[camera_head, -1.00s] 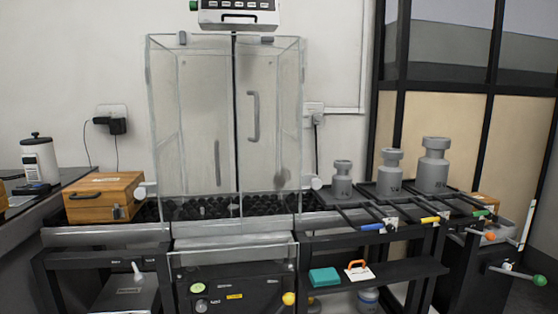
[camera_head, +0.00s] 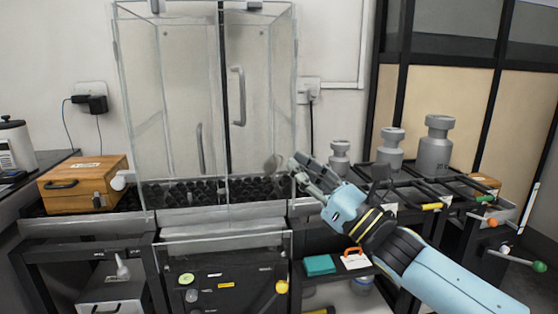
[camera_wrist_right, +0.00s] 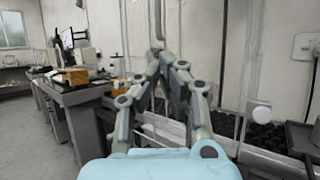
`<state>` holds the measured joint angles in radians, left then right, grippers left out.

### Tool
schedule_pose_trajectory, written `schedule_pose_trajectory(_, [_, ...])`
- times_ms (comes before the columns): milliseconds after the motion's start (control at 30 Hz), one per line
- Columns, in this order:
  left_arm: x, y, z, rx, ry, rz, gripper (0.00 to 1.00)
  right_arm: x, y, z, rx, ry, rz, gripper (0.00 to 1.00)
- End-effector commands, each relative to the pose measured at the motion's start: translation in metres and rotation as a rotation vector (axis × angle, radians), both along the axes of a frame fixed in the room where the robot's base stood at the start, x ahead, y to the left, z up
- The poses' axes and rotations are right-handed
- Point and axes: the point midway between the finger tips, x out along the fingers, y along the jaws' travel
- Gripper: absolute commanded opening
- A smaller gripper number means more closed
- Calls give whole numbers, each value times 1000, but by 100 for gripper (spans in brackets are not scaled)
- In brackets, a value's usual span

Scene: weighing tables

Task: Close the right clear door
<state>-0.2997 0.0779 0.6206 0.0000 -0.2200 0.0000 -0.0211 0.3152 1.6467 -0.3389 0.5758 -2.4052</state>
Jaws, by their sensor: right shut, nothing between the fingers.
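The clear case stands on the table, with a clear right-hand panel (camera_head: 262,85) bearing a grey upright handle (camera_head: 239,97). A second grey handle (camera_head: 200,148) shows lower on the left part. I cannot tell for certain which pane is the right door or how far it stands open. My right gripper (camera_head: 298,170) is shut and empty at the case's lower right front corner; contact with the clear pane is unclear. In the right wrist view the shut fingers (camera_wrist_right: 158,50) point up, with clear panes and a white knob (camera_wrist_right: 262,114) to their right. My left gripper is out of view.
Several grey weights, one of them (camera_head: 435,145), stand on dark racks to the right. A wooden box (camera_head: 83,185) sits left of the case. Black pieces (camera_head: 200,190) fill the case's floor. A teal box (camera_head: 320,265) lies on the lower shelf.

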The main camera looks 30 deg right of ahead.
Motion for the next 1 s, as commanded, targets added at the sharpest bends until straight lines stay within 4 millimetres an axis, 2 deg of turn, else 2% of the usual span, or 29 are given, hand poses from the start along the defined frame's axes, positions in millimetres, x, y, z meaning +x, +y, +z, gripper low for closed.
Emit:
schedule_pose_trajectory(500, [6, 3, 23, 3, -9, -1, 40, 86, 35, 47, 5, 2, -1, 0])
schedule_pose_trajectory(700, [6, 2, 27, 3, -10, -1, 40, 102, 42, 53, 3, 4, -1, 0])
schedule_pose_trajectory(1000, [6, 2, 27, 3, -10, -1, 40, 105, 44, 53, 3, 4, -1, 0])
